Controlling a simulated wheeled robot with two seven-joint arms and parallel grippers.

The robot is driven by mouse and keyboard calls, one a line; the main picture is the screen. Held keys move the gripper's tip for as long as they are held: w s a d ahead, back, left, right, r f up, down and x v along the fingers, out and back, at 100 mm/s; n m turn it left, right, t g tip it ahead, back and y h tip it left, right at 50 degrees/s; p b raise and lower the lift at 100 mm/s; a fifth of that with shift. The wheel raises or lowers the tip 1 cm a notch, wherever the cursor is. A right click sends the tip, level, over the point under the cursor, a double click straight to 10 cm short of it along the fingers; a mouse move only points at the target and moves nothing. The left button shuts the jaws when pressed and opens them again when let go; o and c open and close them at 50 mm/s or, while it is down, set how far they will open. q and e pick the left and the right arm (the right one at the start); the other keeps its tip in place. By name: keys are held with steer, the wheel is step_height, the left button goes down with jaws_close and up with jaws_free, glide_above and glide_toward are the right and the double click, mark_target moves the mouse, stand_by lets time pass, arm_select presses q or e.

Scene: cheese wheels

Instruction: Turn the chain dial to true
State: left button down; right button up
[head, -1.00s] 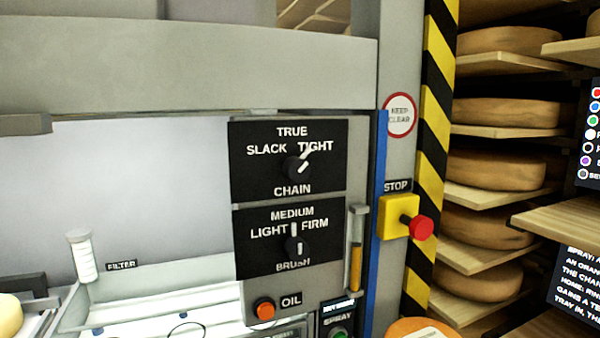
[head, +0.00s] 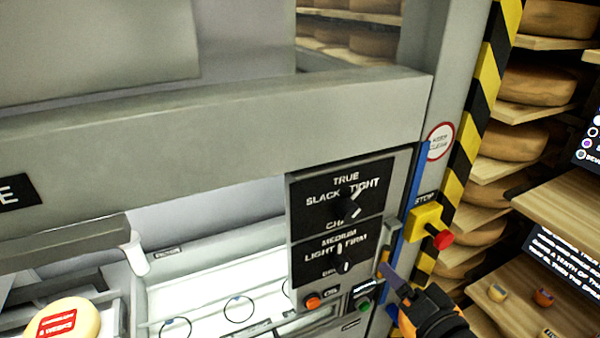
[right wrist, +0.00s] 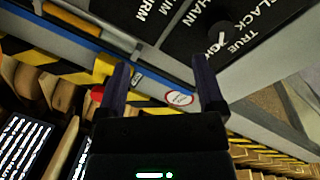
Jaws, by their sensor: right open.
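The chain dial (head: 348,207) is a dark knob on the upper black panel, with SLACK, TRUE and TIGHT printed around it. Its white pointer leans up and right, toward TIGHT. My left gripper is not in view.
The brush dial (head: 346,259) is directly below. A yellow stop box with a red button (head: 441,239) juts out right of the panel. The orange oil button (head: 313,301) and green spray button (head: 364,305) sit beneath. Shelves of cheese wheels (head: 513,144) stand at the right.

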steer(key=y, duration=0.2)
glide_toward(354, 215)
steer(key=shift+t, duration=0.3)
steer(key=x, duration=0.4)
steer(key=p+x, duration=0.1)
steer(key=x, duration=0.4)
steer(key=shift+a+f+p, duration=0.15)
steer(key=shift+f+p, duration=0.1)
steer(key=shift+p, duration=0.05)
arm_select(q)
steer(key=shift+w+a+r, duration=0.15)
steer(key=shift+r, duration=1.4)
arm_select(e)
steer(key=shift+w+a, duration=0.15)
steer(key=shift+w, duration=0.4)
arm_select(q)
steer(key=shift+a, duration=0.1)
arm_select(e)
jaws_close()
